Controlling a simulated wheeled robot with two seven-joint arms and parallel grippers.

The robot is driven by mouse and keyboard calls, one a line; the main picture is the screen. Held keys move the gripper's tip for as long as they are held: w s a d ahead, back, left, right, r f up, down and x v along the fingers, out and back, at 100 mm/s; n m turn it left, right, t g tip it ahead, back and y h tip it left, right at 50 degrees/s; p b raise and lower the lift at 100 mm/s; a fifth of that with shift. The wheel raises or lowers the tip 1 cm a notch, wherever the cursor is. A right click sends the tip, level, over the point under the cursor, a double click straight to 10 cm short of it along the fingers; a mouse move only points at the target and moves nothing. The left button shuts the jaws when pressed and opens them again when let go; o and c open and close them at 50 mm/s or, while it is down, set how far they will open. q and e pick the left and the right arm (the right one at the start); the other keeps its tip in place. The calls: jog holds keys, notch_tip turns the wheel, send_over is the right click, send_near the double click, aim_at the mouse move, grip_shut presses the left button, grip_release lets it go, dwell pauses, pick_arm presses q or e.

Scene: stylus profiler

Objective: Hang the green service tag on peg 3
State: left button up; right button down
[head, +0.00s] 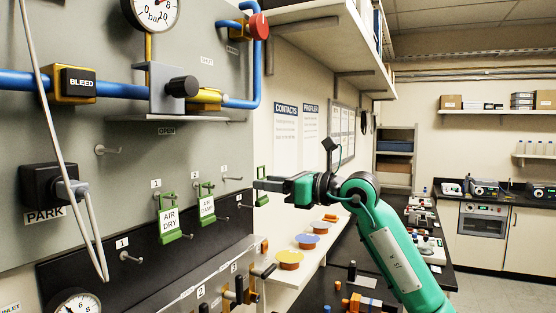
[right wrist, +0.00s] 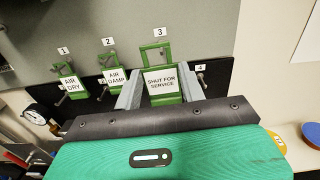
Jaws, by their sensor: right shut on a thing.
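The green service tag (right wrist: 161,82), marked SHUT FOR SERVICE, is held upright between the fingers of my right gripper (right wrist: 159,92). In the head view the tag (head: 262,173) shows edge-on at the tips of my right gripper (head: 260,185). Peg 3 (head: 233,179) sticks out of the grey panel under its label 3, to the left of the tag, with a visible gap between them. In the right wrist view the tag's open green loop is just below the label 3 (right wrist: 159,32). My left gripper is not in view.
A green AIR DRY tag (head: 169,219) hangs at peg 1 and a green AIR DAMP tag (head: 207,207) at peg 2, left of peg 3. A label 4 (right wrist: 200,68) is to the right. Below is a shelf with coloured discs (head: 290,257).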

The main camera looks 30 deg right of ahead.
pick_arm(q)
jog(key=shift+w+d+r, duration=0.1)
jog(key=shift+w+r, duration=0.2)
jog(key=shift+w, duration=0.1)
pick_arm(e)
jog(key=shift+s+d+f, duration=0.25)
jog(key=shift+f, duration=0.2)
jog(key=shift+s+d+f, duration=0.2)
jog(key=shift+f, duration=0.25)
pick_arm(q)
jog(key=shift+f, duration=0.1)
pick_arm(e)
jog(key=p+x, duration=0.1)
jog(key=x, duration=0.2)
jog(key=shift+w+a+r+p, duration=0.1)
jog(key=shift+w+r+p, duration=0.05)
jog(key=shift+p, duration=0.25)
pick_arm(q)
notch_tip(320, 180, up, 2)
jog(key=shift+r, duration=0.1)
pick_arm(e)
jog(key=shift+x, duration=0.85)
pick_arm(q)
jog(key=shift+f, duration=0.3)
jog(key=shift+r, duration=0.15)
pick_arm(e)
jog(key=shift+w+a, duration=0.1)
